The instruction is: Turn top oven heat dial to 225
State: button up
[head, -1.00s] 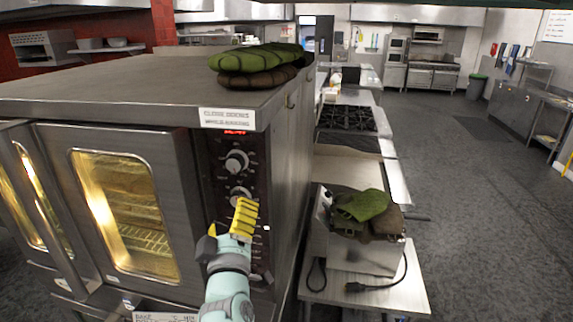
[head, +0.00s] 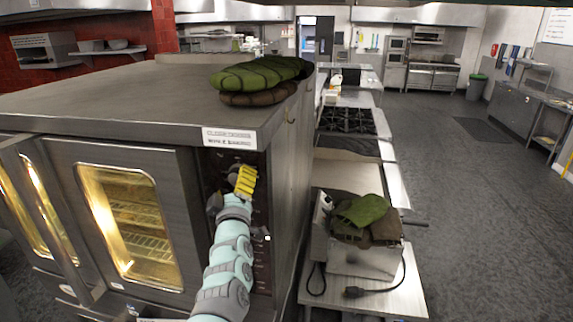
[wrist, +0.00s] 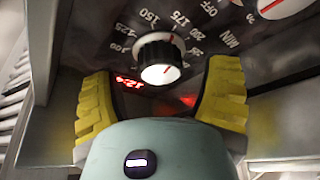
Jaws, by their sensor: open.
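The top heat dial (wrist: 158,58) is a black-and-white knob with a red pointer line, ringed by white numbers such as 150 and 175. It shows in the wrist view between and just beyond my fingertips. I cannot read its exact setting. My gripper (wrist: 162,80) is open, with one yellow finger on each side of the dial and a gap on both sides; no contact shows. In the head view my gripper (head: 243,181) is in front of the upper part of the oven's control panel (head: 262,215) and hides most of the dial.
A second dial (wrist: 282,8) lies at the upper right of the wrist view, and a red display (wrist: 130,82) glows near the top dial. Oven doors (head: 125,225) stand left of the panel. Green mitts (head: 258,74) lie on the oven top.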

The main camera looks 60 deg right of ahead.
jog(key=shift+x, duration=0.95)
jog(key=shift+f, duration=0.1)
jog(key=c, duration=1.2)
